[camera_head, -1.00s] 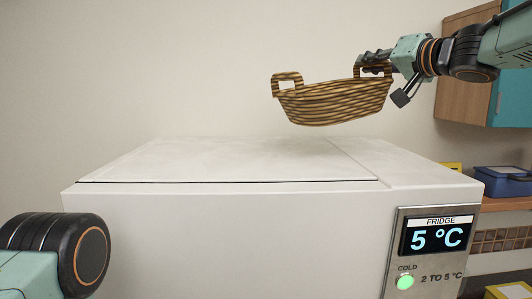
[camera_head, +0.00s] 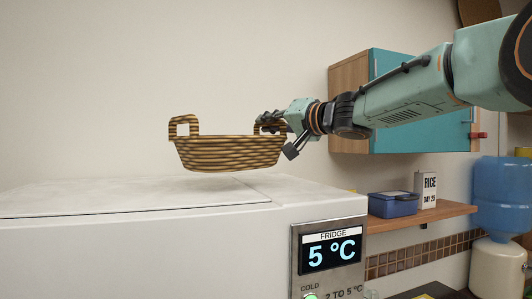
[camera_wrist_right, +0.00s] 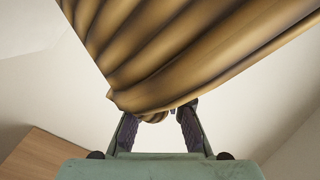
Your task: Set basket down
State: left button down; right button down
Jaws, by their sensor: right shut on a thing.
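The brown woven basket (camera_head: 230,153) hangs in the air above the white fridge top (camera_head: 120,192) in the head view, close to level, with its left handle free. My right gripper (camera_head: 270,122) is shut on the basket's right handle. In the right wrist view the striped basket (camera_wrist_right: 180,50) fills the upper part, and the fingers of my right gripper (camera_wrist_right: 158,117) meet at its handle. A gap seems to show between basket and fridge top. My left gripper is not in view.
The fridge front carries a display panel (camera_head: 329,252) reading 5 °C. To the right a wooden shelf (camera_head: 440,214) holds a blue box (camera_head: 393,204) and a rice box (camera_head: 426,189). A teal wall cabinet (camera_head: 420,125) is behind my right arm. The fridge top is clear.

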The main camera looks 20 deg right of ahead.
jog(key=shift+f, duration=0.4)
jog(key=f+b, duration=0.2)
jog(key=f, duration=0.1)
jog(key=shift+w+a+f, duration=0.15)
jog(key=shift+a+f, duration=0.05)
jog(key=shift+f, duration=0.05)
jog(key=shift+d+r, duration=0.1)
jog(key=shift+d, duration=0.05)
jog(key=c, duration=1.8)
grip_release()
jog(key=o, duration=0.5)
jog(key=shift+c, duration=0.2)
